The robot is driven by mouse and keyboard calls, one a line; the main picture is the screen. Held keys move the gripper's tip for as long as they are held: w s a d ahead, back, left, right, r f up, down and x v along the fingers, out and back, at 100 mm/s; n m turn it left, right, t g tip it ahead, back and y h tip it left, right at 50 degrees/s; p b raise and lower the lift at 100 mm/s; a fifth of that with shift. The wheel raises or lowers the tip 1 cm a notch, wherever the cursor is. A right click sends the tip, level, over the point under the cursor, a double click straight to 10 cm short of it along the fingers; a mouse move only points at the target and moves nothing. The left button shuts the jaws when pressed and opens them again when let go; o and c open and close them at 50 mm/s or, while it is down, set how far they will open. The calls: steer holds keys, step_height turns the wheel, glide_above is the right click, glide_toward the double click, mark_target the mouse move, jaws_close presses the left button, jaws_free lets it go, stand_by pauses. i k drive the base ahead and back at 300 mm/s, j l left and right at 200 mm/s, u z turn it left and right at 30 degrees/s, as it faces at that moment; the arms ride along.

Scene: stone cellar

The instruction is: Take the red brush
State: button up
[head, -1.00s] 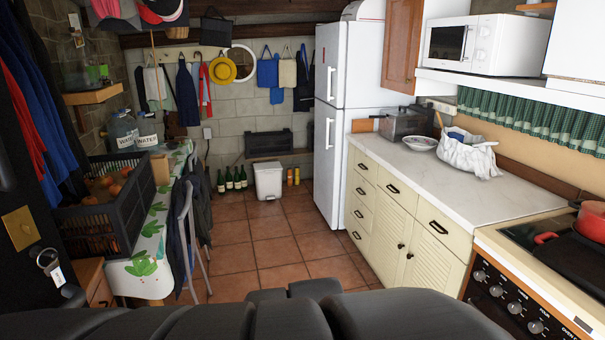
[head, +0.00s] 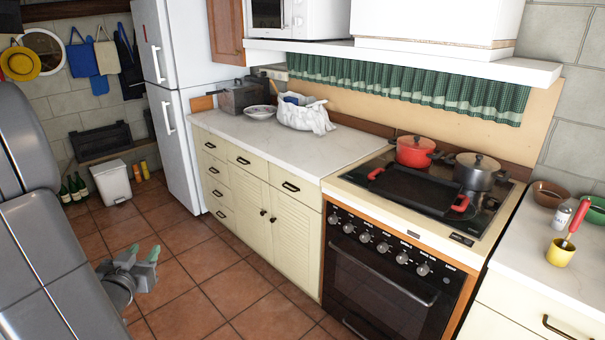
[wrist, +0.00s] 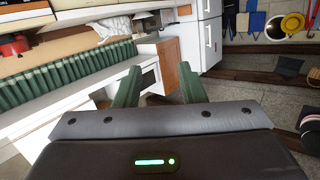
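A brush with a red handle (head: 578,216) stands tilted in a small yellow cup (head: 560,252) on the right-hand counter, at the right edge of the head view. Its lower end is hidden inside the cup. My gripper (head: 142,255) is low at the left of the head view, over the tiled floor and far from the brush. In the wrist view my gripper (wrist: 159,80) has its two green fingers apart with nothing between them. The brush cannot be made out in the wrist view.
Beside the cup stand a white shaker (head: 560,217), a brown bowl (head: 549,194) and a green bowl (head: 594,211). The stove left of them bears a red pot (head: 414,152), a grey pot (head: 476,172) and a black griddle (head: 416,190). The floor before the cabinets is clear.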

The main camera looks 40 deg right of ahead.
mark_target(584, 207)
steer(key=l+z, duration=0.15)
steer(key=z, duration=0.25)
steer(key=k+l+z, duration=0.1)
steer(key=l+z, duration=0.35)
steer(key=z, duration=0.3)
steer(key=l+z, duration=0.15)
steer(key=l, duration=0.6)
steer(key=l+z, duration=0.15)
steer(key=l, duration=0.6)
steer(key=i+l+z, duration=0.15)
steer(key=l, duration=0.6)
